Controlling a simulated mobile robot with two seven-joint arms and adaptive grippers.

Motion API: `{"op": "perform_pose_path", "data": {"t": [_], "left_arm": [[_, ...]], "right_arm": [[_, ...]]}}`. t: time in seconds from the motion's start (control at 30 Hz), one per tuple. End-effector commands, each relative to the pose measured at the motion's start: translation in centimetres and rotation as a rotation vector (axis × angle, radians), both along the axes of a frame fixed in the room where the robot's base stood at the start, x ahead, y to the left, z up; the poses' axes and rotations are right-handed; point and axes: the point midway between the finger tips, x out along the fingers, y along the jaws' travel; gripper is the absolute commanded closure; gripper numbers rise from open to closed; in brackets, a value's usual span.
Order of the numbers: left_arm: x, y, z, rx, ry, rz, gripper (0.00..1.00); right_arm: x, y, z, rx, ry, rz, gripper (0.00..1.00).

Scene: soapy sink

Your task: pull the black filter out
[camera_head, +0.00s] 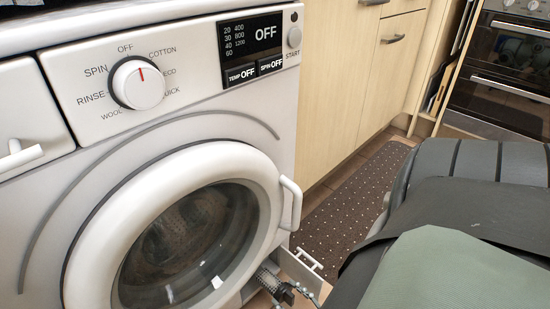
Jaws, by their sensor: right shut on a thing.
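The washing machine (150,125) fills the left half of the head view. Its small white flap (298,266) at the lower right corner stands open. The black filter (268,281) shows at the bottom edge, by the opening next to the flap, as a dark ribbed piece. My right gripper (288,293) is at the filter and shut on it. Only a small part of the gripper shows, and my right arm covers the lower right. How far the filter is out of its opening is hard to tell. My left gripper is not in view.
The round washer door (165,205) is shut, with its handle (290,203) sticking out just above the flap. A dotted brown mat (345,205) lies on the floor along the wooden cabinets (345,85). An oven (505,70) stands at the back right.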

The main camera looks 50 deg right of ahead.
Motion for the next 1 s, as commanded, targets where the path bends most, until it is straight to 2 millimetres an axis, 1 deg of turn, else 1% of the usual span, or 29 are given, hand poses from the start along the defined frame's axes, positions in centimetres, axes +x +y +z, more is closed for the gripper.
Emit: {"op": "perform_pose_path", "data": {"t": [0.1, 0.33, 0.37, 0.5, 0.83, 0.93, 1.0], "left_arm": [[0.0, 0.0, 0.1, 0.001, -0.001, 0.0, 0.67], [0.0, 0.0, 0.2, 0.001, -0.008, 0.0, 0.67], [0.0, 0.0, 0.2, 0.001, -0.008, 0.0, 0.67], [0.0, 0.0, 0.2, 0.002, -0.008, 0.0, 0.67], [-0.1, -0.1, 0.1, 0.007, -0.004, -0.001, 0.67], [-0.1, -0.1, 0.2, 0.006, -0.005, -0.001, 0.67], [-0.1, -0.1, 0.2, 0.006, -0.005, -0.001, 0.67]], "right_arm": [[-0.3, 0.1, 0.0, 0.0, 0.0, -0.001, 1.0], [-0.3, 0.1, 0.0, 0.0, 0.0, -0.001, 1.0], [-0.3, 0.1, 0.0, 0.0, 0.0, -0.001, 0.45], [-0.3, 0.1, 0.0, 0.0, 0.0, 0.0, 0.29], [-0.5, 0.1, 0.0, 0.0, 0.001, 0.0, 0.29], [-1.5, 0.2, -0.1, 0.0, 0.004, -0.001, 0.29], [-2.7, 0.3, -0.1, 0.0, 0.004, -0.001, 0.29]]}}
